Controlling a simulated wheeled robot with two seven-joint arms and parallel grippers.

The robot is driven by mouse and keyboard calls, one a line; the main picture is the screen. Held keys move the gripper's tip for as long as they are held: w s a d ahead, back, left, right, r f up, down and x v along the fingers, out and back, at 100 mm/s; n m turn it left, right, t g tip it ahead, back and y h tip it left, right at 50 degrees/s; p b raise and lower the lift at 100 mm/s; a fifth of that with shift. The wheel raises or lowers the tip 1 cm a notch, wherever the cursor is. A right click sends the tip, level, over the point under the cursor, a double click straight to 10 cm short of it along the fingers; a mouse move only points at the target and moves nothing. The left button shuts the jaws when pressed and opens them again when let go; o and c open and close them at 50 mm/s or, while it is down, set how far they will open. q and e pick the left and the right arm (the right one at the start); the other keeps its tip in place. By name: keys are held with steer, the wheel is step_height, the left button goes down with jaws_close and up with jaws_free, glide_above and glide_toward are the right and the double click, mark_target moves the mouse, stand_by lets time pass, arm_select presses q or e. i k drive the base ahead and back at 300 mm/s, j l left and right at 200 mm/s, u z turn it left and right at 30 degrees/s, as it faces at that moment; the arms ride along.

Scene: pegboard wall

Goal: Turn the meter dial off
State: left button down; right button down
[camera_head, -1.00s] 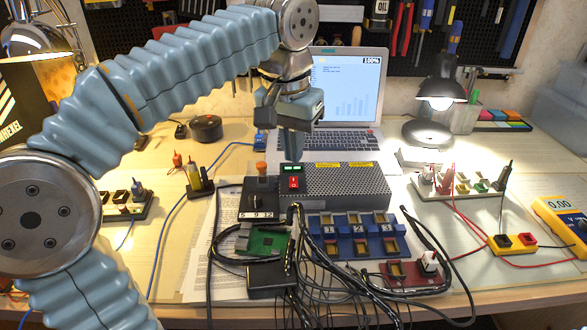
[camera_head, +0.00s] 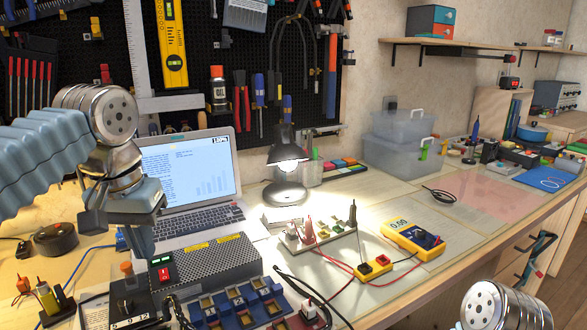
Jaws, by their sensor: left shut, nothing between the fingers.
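The yellow meter (camera_head: 412,238) lies on the workbench right of the middle, with its display reading about 0.00. Its dark dial (camera_head: 425,240) shows on the face, but its pointer is too small to read. My left gripper (camera_head: 140,243) is shut and empty, pointing down at the left, just above the back of the grey power box (camera_head: 210,260). It is well to the left of the meter, with the laptop and lamp behind the space between. My right gripper is out of view; only a silver joint of mine shows at the bottom right.
A lit desk lamp (camera_head: 286,165) stands behind the meter. A yellow-black terminal block (camera_head: 373,267) with red leads sits in front of it. An open laptop (camera_head: 190,180) stands behind the power box. Bench to the meter's right is mostly clear.

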mark_target(421, 234)
steer(key=k, duration=1.4)
